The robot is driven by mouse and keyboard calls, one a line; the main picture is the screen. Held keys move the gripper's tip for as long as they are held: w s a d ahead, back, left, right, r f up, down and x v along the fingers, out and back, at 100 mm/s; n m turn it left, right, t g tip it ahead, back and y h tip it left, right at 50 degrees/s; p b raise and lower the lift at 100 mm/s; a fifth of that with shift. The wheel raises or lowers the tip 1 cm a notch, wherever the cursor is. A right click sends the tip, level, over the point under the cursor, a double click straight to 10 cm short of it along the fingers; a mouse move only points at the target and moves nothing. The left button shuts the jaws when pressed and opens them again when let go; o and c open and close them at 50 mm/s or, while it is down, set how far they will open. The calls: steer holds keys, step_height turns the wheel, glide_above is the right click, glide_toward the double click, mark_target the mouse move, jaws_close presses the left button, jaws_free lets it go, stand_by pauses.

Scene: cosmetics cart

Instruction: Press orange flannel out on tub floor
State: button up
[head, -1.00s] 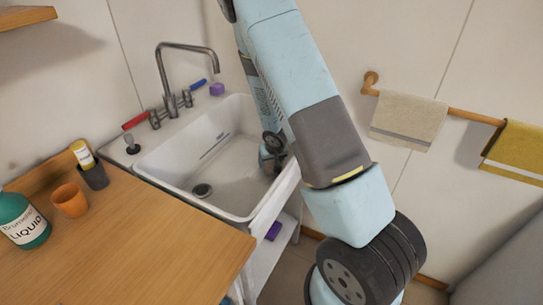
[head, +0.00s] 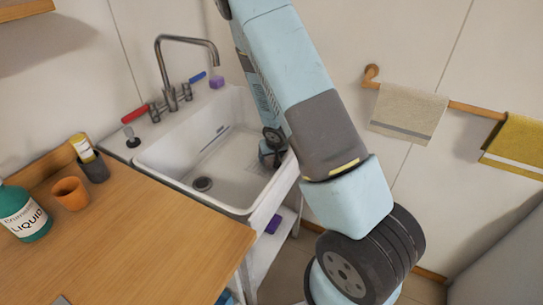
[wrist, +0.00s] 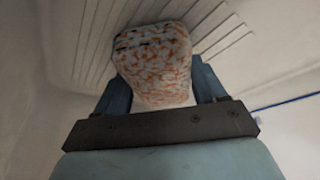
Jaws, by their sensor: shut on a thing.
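The orange flannel (wrist: 155,68) shows in the wrist view as a bunched, rounded lump speckled orange and white with dark flecks. My gripper (wrist: 161,88) is shut on it, with a blue finger on each side. The white tub (head: 233,180) is the sink basin in the head view. My gripper is down inside its right side, mostly hidden behind my arm, and the flannel cannot be seen there. In the wrist view the ribbed pale floor (wrist: 88,35) lies behind the flannel. I cannot tell whether the flannel touches it.
A curved tap (head: 187,42) with a red and a blue lever stands behind the tub. A wooden counter (head: 150,230) on the left holds an orange cup (head: 70,193) and a green bottle (head: 24,216). Towels hang on a rail (head: 470,107) at right.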

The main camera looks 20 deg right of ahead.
steer(key=shift+f, duration=0.6)
stand_by(4.3)
steer(key=shift+r, duration=0.2)
stand_by(0.7)
step_height(320, 180, up, 15)
stand_by(1.5)
